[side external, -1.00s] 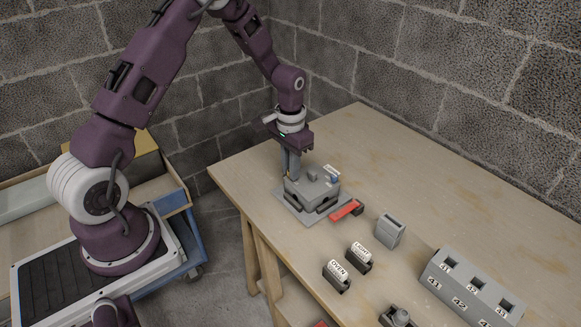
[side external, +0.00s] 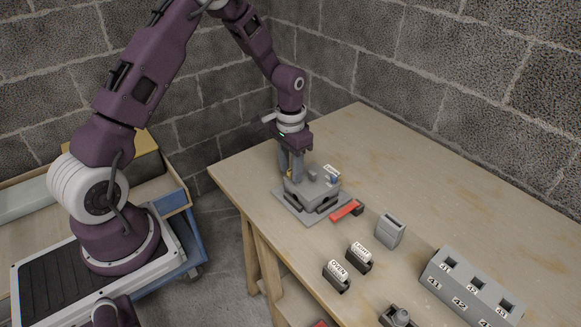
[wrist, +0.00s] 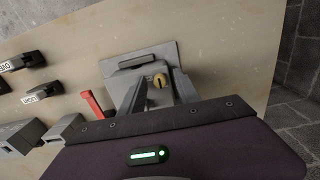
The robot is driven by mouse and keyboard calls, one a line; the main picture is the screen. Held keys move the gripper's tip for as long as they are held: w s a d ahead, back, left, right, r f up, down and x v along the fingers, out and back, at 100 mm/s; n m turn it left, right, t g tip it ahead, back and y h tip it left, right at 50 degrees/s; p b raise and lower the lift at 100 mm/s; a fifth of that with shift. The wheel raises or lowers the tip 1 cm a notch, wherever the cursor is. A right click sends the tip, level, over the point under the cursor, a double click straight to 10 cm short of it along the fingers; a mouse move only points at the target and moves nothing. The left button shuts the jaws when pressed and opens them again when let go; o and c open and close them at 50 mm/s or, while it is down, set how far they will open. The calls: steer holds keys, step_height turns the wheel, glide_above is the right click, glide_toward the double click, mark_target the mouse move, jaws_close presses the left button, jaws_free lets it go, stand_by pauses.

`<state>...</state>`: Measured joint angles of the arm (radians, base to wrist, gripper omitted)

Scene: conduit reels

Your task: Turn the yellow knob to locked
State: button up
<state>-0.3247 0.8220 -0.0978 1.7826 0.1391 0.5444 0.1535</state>
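The yellow knob (wrist: 160,80) is on the grey device (side external: 318,190), which stands on a flat grey plate at the far left part of the bench. A dark slot shows on the knob's face. My gripper (wrist: 161,78) points down at the device, with one finger on each side of the knob. The fingers are apart, and I cannot tell if either touches the knob. In the side view my gripper (side external: 291,177) hides most of the knob, and only a bit of yellow shows. A lock label is not readable.
A red-handled part (side external: 346,210) lies close beside the device. A grey slotted block (side external: 390,230), black holders labelled OVEN (side external: 337,275) and LIGHT (side external: 359,256), and a numbered grey block (side external: 470,288) stand nearer the front.

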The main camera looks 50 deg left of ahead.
step_height(320, 180, up, 7)
steer(key=shift+r, duration=0.1)
stand_by(0.3)
steer(key=s+d+r+t, duration=0.1)
steer(key=s+d+r, duration=0.2)
steer(key=s+r, duration=0.3)
steer(key=s+d+r+t, duration=0.1)
steer(key=s+d+r, duration=0.2)
steer(key=r, duration=0.6)
steer(key=s+d+r+t, duration=0.1)
steer(key=s+d+r, duration=0.1)
steer(key=s, duration=0.6)
steer(key=s+d+r+t, duration=0.1)
steer(key=s+d+t, duration=0.1)
steer(key=s, duration=0.7)
steer(key=shift+d+r+t, duration=0.3)
steer(key=shift+d+r, duration=0.05)
steer(key=shift+r, duration=0.05)
